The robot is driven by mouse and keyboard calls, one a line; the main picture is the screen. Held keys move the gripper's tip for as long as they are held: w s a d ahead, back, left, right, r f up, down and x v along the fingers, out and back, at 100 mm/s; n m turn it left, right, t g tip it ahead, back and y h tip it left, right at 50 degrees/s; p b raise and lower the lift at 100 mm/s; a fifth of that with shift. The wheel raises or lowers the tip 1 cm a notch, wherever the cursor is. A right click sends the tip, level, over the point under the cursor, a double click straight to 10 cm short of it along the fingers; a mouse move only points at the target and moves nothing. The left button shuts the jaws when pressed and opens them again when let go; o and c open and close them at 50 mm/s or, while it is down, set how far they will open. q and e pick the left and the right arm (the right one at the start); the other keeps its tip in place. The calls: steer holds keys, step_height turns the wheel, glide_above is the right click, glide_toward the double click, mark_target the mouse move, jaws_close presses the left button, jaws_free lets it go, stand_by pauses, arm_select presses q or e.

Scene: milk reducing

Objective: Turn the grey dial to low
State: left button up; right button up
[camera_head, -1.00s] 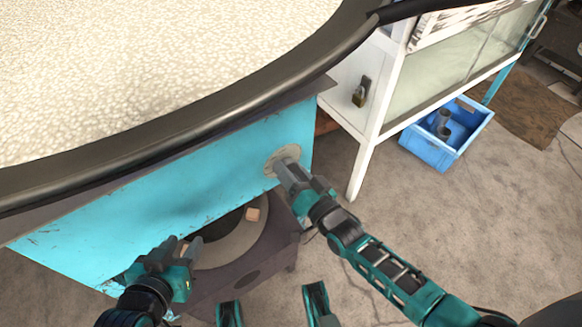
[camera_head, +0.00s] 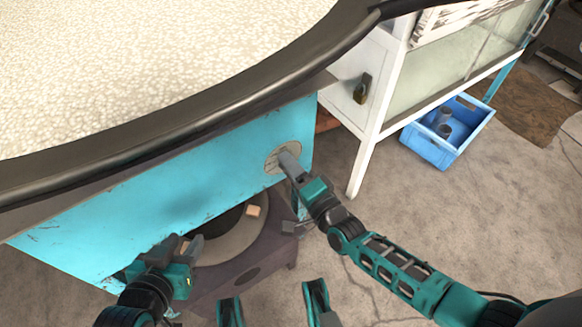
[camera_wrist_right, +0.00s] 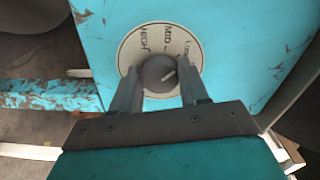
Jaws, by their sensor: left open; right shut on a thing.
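The grey dial (camera_wrist_right: 158,74) is a round knob on a pale round plate (camera_wrist_right: 130,52) marked HIGH, MID and LOW, on the turquoise panel. In the right wrist view its short light mark points right and slightly up, toward the LOW side. My right gripper (camera_wrist_right: 160,86) has one finger on each side of the dial and is shut on it. In the head view the right gripper (camera_head: 287,163) hides most of the dial, and part of the plate (camera_head: 273,160) shows. My left gripper (camera_head: 193,248) is open and empty, low at the left below the panel.
A large vat (camera_head: 150,70) with pale, bubbly content stands above the turquoise panel (camera_head: 150,205). A white cabinet (camera_head: 357,150) stands close to the right, with a blue crate (camera_head: 428,150) on the floor.

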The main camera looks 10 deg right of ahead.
steer(key=shift+m, duration=0.3)
arm_select(q)
steer(key=shift+r, duration=0.1)
arm_select(e)
steer(key=o, duration=1)
arm_select(q)
steer(key=shift+w, duration=0.1)
arm_select(e)
steer(key=shift+o, duration=0.2)
arm_select(q)
steer(key=shift+r, duration=0.1)
arm_select(e)
steer(key=shift+s, duration=0.1)
arm_select(q)
steer(key=shift+s+a+r+p, duration=0.25)
steer(key=shift+a+r+p, duration=0.2)
steer(key=shift+p, duration=0.85)
arm_select(e)
steer(key=v, duration=1.2)
steer(key=shift+s+d, duration=0.2)
steer(key=shift+s, duration=0.15)
